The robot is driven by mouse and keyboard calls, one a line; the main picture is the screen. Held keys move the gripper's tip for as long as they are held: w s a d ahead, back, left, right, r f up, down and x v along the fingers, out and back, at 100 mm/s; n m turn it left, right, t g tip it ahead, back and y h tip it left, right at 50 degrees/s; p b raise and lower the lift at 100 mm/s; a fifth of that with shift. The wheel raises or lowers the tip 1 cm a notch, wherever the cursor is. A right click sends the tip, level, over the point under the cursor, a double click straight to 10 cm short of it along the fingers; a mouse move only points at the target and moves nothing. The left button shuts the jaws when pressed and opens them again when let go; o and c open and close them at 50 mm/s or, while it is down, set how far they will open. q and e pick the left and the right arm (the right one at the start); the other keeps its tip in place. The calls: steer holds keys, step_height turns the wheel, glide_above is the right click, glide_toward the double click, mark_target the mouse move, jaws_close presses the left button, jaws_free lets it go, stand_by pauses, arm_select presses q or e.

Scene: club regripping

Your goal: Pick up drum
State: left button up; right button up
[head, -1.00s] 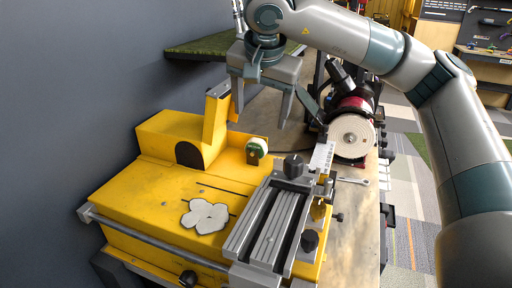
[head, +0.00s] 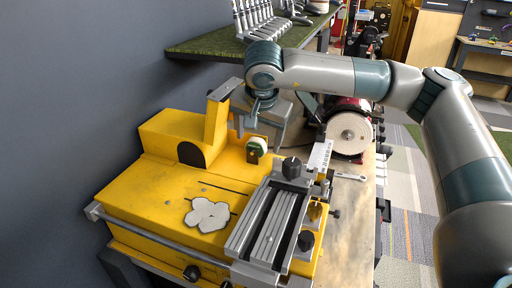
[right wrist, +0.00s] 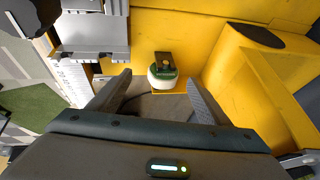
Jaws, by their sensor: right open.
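A small round white and green thing, which I take for the drum (head: 257,146), sits at the back of the yellow machine (head: 165,195), beside its upright post. In the right wrist view the drum (right wrist: 163,72) is ahead of my right gripper, between the lines of its two fingers, with a dark and brass-coloured piece on its far side. My right gripper (head: 259,136) is open and empty, pointing down just behind the drum; whether a finger touches it I cannot tell. My left gripper is out of view.
The machine's upright yellow post (head: 215,125) stands close left of the gripper. A grey slide with black knobs (head: 268,225) lies in front. A grinder with a pale disc (head: 349,134) stands to the right. A green shelf (head: 215,46) holds several clubs behind.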

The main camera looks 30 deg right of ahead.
mark_target(256, 142)
steer(key=shift+w+d+f+p, duration=0.15)
steer(key=shift+w+f+p, duration=0.45)
steer(key=shift+p, duration=0.4)
steer(key=p+x, duration=0.1)
steer(key=x, duration=0.2)
steer(key=shift+w+r+p, duration=0.1)
steer(key=shift+p, duration=0.2)
steer(key=shift+w+f, duration=0.15)
steer(key=shift+f, duration=0.2)
steer(key=c, duration=0.9)
